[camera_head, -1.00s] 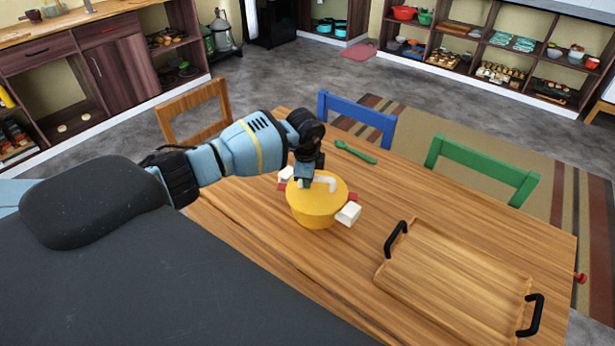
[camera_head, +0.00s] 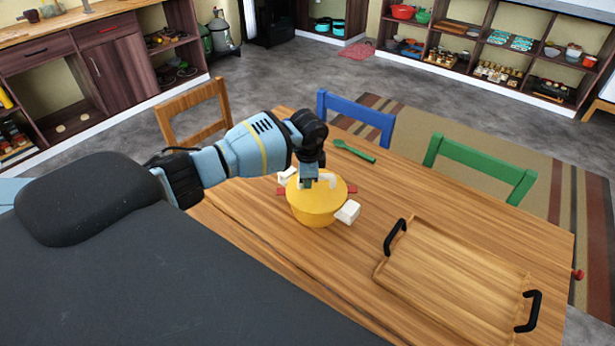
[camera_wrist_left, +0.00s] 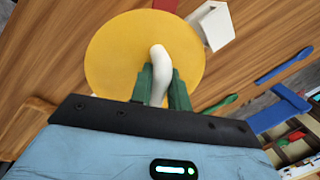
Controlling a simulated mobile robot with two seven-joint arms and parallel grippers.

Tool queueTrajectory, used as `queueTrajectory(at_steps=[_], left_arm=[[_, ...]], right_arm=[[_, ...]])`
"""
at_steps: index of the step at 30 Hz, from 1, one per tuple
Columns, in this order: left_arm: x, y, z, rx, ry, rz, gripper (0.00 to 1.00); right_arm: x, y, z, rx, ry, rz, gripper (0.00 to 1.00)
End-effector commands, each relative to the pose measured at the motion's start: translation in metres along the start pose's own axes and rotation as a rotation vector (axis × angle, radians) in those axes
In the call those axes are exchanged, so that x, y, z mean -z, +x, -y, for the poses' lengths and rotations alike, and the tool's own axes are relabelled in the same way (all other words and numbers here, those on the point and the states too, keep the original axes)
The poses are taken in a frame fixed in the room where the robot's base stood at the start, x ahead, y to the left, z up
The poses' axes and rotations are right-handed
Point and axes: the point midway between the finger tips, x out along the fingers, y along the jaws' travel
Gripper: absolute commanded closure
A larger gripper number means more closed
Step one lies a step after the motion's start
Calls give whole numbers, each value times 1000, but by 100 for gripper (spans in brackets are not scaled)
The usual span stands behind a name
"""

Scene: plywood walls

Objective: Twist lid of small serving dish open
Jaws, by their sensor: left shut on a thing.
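The small serving dish (camera_head: 318,212) is a yellow pot with white side handles, standing upright on the wooden table. Its yellow lid (camera_head: 335,192) sits on top and has a white handle (camera_wrist_left: 160,62), seen close up in the left wrist view. My left gripper (camera_head: 312,184) reaches down from above onto the lid. Its green fingers in the left wrist view (camera_wrist_left: 160,88) are shut on the white handle, one on each side. The dish's lower part is hidden from the wrist. My right gripper is not in view.
A wooden tray (camera_head: 455,326) with black handles lies to the right on the table (camera_head: 250,222). A green spoon (camera_head: 354,152) lies behind the dish. Blue (camera_head: 355,115) and green (camera_head: 482,165) chairs stand at the far edge, a wooden chair (camera_head: 192,110) at the left. Red pieces show beside the dish.

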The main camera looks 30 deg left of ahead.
Motion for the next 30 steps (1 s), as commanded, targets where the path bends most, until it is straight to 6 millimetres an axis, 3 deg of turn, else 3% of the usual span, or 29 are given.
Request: queueTrajectory(at_steps=[1,6,18,22,26,30], left_arm=[[0,0,0,1,0,0,80],[0,0,0,1,0,0,58],[0,0,0,1,1,0,57],[0,-1,0,1,1,0,57],[-1,-26,1,3,2,0,57],[0,-51,1,3,2,-2,57]], right_arm=[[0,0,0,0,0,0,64],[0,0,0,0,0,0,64],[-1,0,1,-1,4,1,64],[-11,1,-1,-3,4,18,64],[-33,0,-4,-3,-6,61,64],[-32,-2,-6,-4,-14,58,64]])
